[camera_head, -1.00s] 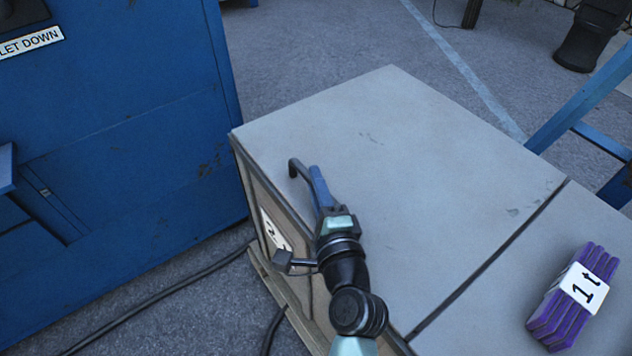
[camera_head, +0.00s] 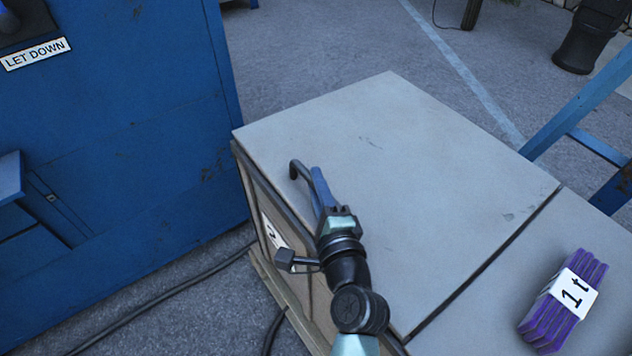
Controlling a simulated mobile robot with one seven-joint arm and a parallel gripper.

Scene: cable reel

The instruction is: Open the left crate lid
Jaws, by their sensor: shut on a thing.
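The left crate lid (camera_head: 410,180) is a large flat grey panel on top of the wooden crate (camera_head: 262,205). It looks flat or very nearly so; a dark seam shows under its left front edge, and I cannot tell if it is slightly raised. A dark bent handle (camera_head: 298,165) stands at that front edge. My gripper (camera_head: 318,180), with blue fingers, is shut on the handle. The fingers and wrist hide part of the handle and the front edge.
A second grey lid (camera_head: 480,325) adjoins on the right, bearing a purple strapped bundle marked "1 t" (camera_head: 563,300). A blue cabinet (camera_head: 130,150) stands close on the left. A black cable (camera_head: 165,295) lies on the floor. A blue frame (camera_head: 585,110) is at right.

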